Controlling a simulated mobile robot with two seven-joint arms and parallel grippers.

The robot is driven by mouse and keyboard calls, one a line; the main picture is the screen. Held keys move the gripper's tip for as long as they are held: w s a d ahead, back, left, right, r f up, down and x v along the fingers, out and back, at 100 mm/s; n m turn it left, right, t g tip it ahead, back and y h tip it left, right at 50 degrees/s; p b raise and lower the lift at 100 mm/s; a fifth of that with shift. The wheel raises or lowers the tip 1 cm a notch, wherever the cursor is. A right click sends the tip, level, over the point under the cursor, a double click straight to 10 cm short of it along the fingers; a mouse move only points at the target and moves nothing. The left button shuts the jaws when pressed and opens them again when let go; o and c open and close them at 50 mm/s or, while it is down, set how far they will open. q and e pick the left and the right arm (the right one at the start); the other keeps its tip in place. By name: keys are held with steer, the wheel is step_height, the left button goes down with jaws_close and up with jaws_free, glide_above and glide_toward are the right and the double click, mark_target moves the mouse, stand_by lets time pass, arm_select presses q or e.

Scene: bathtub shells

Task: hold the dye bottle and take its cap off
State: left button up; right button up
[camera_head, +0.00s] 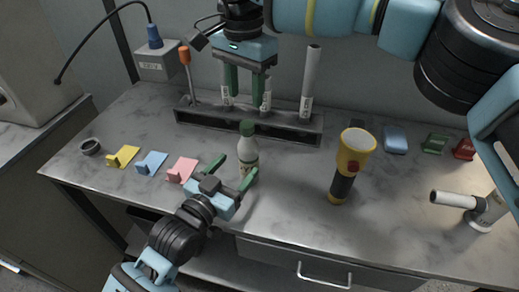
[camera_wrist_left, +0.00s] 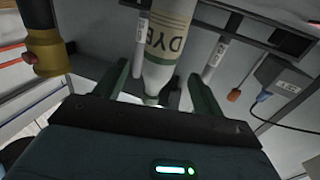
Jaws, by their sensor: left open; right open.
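The dye bottle (camera_head: 247,153) stands upright on the bench with its green cap (camera_head: 248,128) on. It is white with a green band, and its DYE label shows in the left wrist view (camera_wrist_left: 172,35), where the picture appears turned over. My left gripper (camera_head: 235,167) is open low at the bottle, its fingers toward either side of it. I cannot tell whether they touch it. My right gripper (camera_head: 249,98) is open and empty, pointing down above and behind the cap, in front of the rack.
A dark rack (camera_head: 285,131) with white tubes and an orange-handled tool (camera_head: 185,57) stands behind. A yellow flashlight (camera_head: 350,160) stands at right. Yellow, blue and pink pieces (camera_head: 182,169) and a dark ring (camera_head: 90,147) lie left. A white tube on a stand (camera_head: 484,211) is far right.

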mark_target(252, 148)
arm_select(q)
steer(key=shift+w+d, duration=0.15)
steer(key=shift+w, duration=0.1)
arm_select(e)
steer(key=shift+w+d+r, duration=0.1)
steer(key=shift+w+d, duration=0.05)
steer(key=shift+w, duration=0.1)
arm_select(q)
steer(key=shift+s+r, duration=0.15)
arm_select(e)
steer(key=shift+s+r, duration=0.1)
steer(key=shift+s, duration=0.15)
arm_select(q)
steer(key=shift+w, duration=0.25)
arm_select(e)
steer(key=shift+a, duration=0.2)
arm_select(q)
steer(key=shift+x, duration=3.6)
arm_select(e)
steer(key=shift+d, duration=0.1)
